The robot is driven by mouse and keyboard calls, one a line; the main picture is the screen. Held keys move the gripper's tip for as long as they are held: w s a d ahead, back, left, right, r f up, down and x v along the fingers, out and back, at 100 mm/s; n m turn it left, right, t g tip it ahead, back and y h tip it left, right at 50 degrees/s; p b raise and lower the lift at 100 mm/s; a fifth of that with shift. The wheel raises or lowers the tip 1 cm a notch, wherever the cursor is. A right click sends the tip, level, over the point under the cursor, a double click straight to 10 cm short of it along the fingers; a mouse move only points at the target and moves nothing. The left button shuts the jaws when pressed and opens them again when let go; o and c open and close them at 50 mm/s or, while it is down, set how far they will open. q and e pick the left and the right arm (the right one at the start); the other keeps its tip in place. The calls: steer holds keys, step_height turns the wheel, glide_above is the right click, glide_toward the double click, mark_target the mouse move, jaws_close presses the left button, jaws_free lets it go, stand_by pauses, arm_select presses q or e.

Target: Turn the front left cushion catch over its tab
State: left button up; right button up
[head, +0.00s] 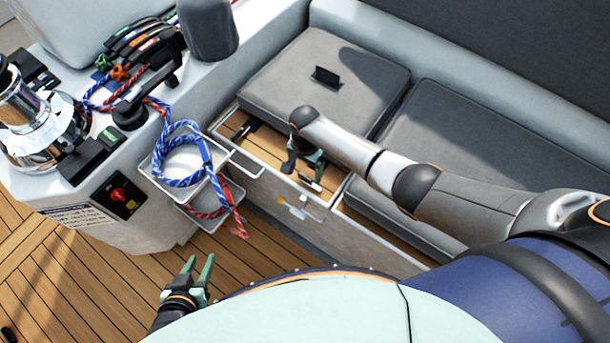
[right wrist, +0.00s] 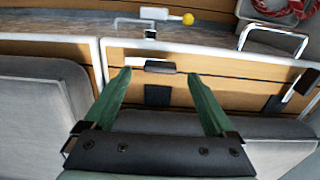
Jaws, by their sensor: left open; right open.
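Two small dark cushion catches with pale plates sit on the wooden strip in front of the grey cushion (head: 290,100). The left one (head: 246,127) in the head view also shows at right in the right wrist view (right wrist: 302,82). The other catch (right wrist: 160,66) lies between my right fingertips in that view. A black tab (right wrist: 158,95) lies apart from that catch, toward the cushion; another black tab (right wrist: 274,104) is near the left catch. My right gripper (head: 304,171) is open and empty above the strip. My left gripper (head: 201,268) is open over the deck.
A yellow-knobbed latch (right wrist: 188,18) is on the locker front, with a metal rail (head: 244,163) beside it. Rope bins (head: 190,200) with blue and red lines hang left. A second cushion (head: 470,150) lies right. The teak deck (head: 110,290) is largely clear.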

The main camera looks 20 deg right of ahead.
mark_target(310, 183)
step_height(310, 183, down, 2)
steer(key=shift+f+b, duration=0.15)
steer(key=shift+b, duration=0.2)
steer(key=shift+f, duration=0.25)
steer(key=shift+c, duration=0.2)
steer(key=c, duration=1.3)
steer(key=shift+c, duration=0.2)
